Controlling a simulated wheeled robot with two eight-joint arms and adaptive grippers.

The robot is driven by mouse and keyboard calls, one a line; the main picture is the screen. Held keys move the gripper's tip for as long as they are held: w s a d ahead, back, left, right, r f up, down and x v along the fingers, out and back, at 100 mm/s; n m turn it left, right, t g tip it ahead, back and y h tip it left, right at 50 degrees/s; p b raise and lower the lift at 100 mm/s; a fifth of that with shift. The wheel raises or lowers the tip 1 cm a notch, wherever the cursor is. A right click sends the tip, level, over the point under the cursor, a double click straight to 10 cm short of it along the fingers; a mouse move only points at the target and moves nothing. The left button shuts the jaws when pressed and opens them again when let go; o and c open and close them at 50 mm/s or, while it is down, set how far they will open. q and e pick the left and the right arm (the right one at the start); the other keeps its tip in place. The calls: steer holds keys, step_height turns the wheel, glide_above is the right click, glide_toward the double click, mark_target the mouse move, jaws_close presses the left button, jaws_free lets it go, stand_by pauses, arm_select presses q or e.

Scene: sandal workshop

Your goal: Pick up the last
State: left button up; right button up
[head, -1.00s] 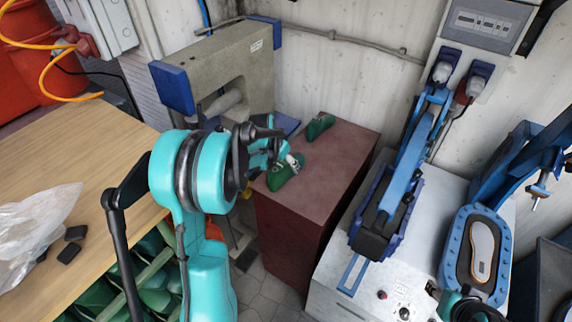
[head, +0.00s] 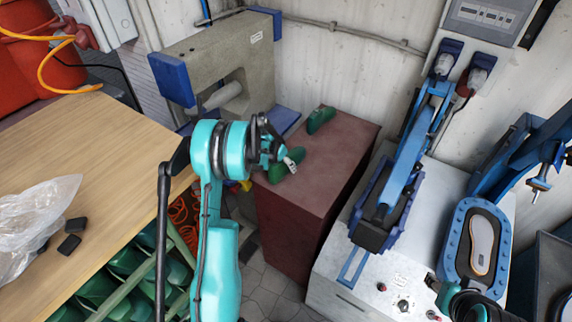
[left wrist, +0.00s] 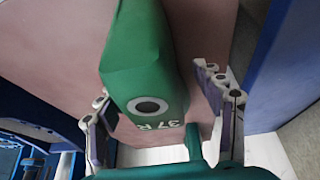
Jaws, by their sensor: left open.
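A green last (head: 288,168) lies on the dark red cabinet top, at its near left edge. In the left wrist view the last (left wrist: 145,50) shows its round socket and the marking "37 R". My left gripper (head: 277,155) is open at this last, and partly hides it in the head view. In the left wrist view the left gripper (left wrist: 157,95) has a finger on each side of the last, with gaps visible. A second green last (head: 320,119) lies farther back on the cabinet. Part of my right arm shows at the bottom right; its right gripper (head: 470,300) is unclear.
The red cabinet (head: 335,160) has bare top to the right of the lasts. A grey press with blue ends (head: 225,65) stands behind left. Blue machines (head: 400,170) stand right. The wooden table (head: 110,150) is left, with green lasts (head: 95,295) below.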

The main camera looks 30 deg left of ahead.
arm_select(q)
steer(key=c, duration=1.2)
steer(key=shift+c, duration=0.3)
steer(key=shift+r, duration=0.15)
